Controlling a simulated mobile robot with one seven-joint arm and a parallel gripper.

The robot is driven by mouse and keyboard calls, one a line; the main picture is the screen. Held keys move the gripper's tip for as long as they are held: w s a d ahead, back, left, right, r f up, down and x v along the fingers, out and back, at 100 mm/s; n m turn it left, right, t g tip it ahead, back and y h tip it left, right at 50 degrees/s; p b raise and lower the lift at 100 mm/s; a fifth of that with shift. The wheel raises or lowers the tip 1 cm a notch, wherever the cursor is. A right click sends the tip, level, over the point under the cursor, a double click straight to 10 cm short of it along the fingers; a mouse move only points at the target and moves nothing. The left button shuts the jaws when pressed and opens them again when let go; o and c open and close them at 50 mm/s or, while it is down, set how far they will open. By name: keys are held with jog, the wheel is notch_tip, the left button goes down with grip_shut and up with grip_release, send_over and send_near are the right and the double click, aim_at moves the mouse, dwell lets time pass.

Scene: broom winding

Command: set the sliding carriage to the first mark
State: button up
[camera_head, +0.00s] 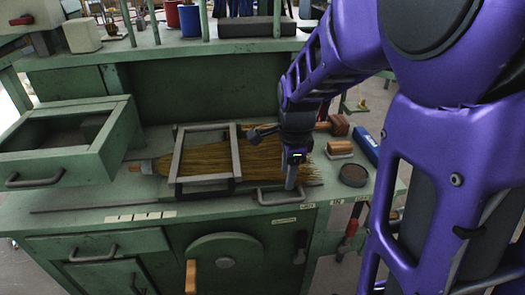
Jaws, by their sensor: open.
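A rectangular grey frame (236,152), which looks like the sliding carriage, lies across the straw broom (262,160) on the green bench top. A dark knob or lever sticks out at its right side. A row of small pale marks (140,216) runs along the bench's front edge, left of the frame; I cannot tell which is the first. My gripper (291,184) points down, right of the frame, close above the front edge and a grey bar handle (282,200). It is open; its fingers are small, and whether they touch the handle is unclear.
An open green drawer box (62,160) stands at the left. A wooden-backed brush (340,148), a dark round tin (353,175) and a blue box (366,146) lie to the right. A hand wheel with a wooden grip (191,277) is on the bench front. My arm covers the right side.

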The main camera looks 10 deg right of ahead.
aim_at(283, 201)
jog(key=f+b, duration=0.2)
jog(key=f, duration=0.1)
jog(key=w+f+b, duration=0.1)
jog(key=f+b, duration=0.2)
jog(key=f, duration=0.1)
jog(key=w+f+b, duration=0.1)
jog(key=f+b, duration=0.1)
jog(key=f, duration=0.1)
jog(key=shift+f+b, duration=0.3)
jog(key=shift+b, duration=0.1)
grip_shut()
dwell(0.9)
